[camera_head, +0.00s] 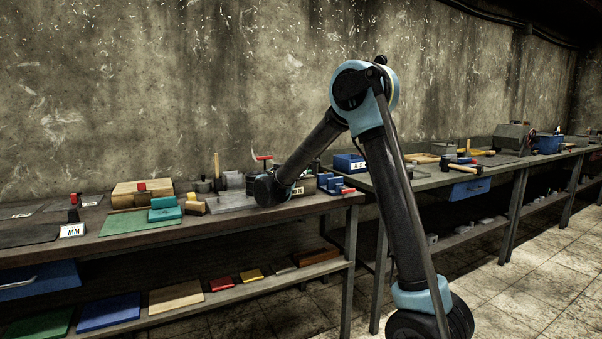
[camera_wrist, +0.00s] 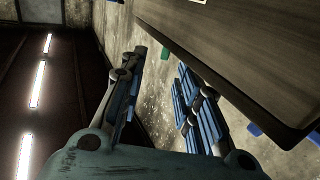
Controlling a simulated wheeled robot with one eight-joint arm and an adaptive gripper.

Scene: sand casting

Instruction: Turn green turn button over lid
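My gripper (camera_wrist: 162,88) is open in the wrist view, with blue-padded fingers spread apart and nothing between them. In the head view my arm reaches down to the back of the near workbench (camera_head: 225,222), and the fingers are hidden or too small to tell. A small green piece (camera_wrist: 165,54) shows beyond the fingers in the wrist view. I cannot tell whether it is the green turn button. No lid with a green turn button can be made out clearly. A green block (camera_head: 165,210) lies on a green mat on the bench, left of my wrist.
A wooden box (camera_head: 142,193) with a red knob stands at the bench's back left. A red-handled tool (camera_head: 263,158) is close behind my wrist. A blue box (camera_head: 350,162) stands on the second bench. In the wrist view a wooden surface (camera_wrist: 235,50) lies close at upper right.

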